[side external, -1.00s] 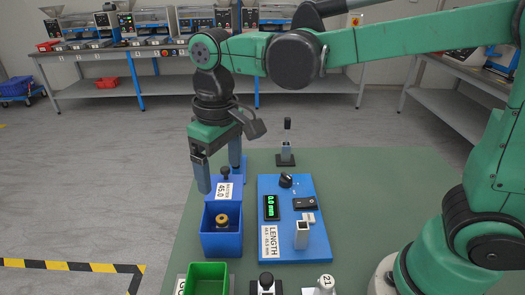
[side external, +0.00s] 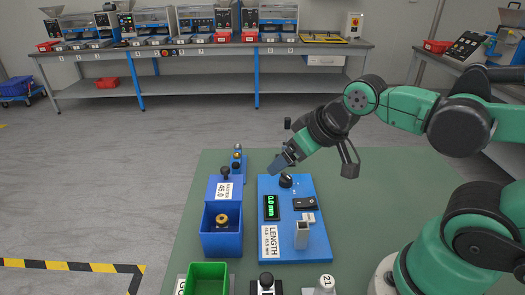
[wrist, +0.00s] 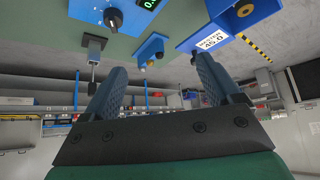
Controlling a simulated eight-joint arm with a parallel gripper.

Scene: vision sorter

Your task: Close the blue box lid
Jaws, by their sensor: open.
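The blue box (side external: 222,243) stands open on the green table, with a brass-coloured ring part (side external: 221,219) inside. Its blue lid (side external: 238,187), labelled 45.0 and with a dark knob, is raised at the far side of the box. In the wrist view the lid (wrist: 187,45) and part of the box (wrist: 262,10) show at the upper right. My gripper (side external: 277,166) is up and to the right of the lid, apart from it, by the far end of the length gauge. In the wrist view my gripper (wrist: 160,66) has its two fingers spread with nothing between them.
The blue length gauge (side external: 318,245) with a dark knob and display lies right of the box. A small blue holder (side external: 237,172) stands behind the lid. A green bin (side external: 208,267) is in front. The table's right side (side external: 390,190) is clear.

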